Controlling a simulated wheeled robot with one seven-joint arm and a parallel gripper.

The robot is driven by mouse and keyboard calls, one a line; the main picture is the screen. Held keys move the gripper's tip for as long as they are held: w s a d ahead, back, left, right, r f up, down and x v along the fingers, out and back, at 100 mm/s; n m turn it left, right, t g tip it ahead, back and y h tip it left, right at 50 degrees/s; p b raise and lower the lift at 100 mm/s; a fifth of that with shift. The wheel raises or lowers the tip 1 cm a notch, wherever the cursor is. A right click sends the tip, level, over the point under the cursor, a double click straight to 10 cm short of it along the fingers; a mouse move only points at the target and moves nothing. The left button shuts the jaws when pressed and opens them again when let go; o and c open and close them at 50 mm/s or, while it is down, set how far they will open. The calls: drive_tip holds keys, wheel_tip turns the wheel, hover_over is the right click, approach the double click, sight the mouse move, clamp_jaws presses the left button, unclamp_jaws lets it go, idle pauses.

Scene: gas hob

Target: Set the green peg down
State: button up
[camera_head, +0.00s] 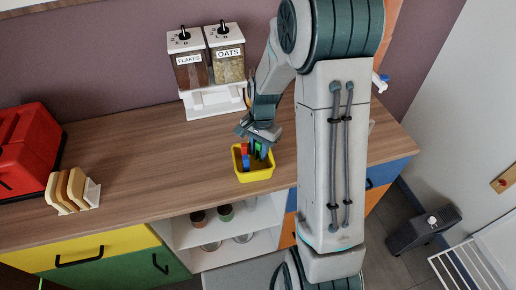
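The green peg (257,147) shows as a small patch of green between the dark fingers of my gripper (258,150). My gripper points down at the yellow bin (255,175) on the wooden counter. The peg is at the bin's rim or inside it; its lower end is hidden. The fingers lie close on both sides of the peg, but at this size I cannot tell whether they grip it. A red and blue piece (245,160) stands in the bin just left of my gripper.
Behind stand two dispensers, flakes (190,70) and oats (229,65), on a white stand (213,102). A red toaster-like box (25,150) and a rack of toast (70,190) are at left. The counter (150,160) between is clear. Open shelves with cups lie below.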

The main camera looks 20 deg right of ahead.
drive_tip(key=shift+r, duration=0.1)
drive_tip(key=r, duration=0.8)
drive_tip(key=d+r, duration=0.1)
drive_tip(key=r, duration=0.3)
drive_tip(key=shift+w+r, duration=0.2)
drive_tip(key=shift+w, duration=0.05)
drive_tip(key=s+r+n+t, duration=0.2)
drive_tip(key=s+n, duration=0.3)
drive_tip(key=s, duration=0.3)
drive_tip(key=s+a+r+n+t+h, duration=0.1)
drive_tip(key=s+r+n+t, duration=0.1)
drive_tip(key=s+n, duration=0.3)
drive_tip(key=s+r, duration=0.1)
drive_tip(key=s, duration=0.3)
drive_tip(key=shift+s+a, duration=0.15)
drive_tip(key=shift+s, duration=0.1)
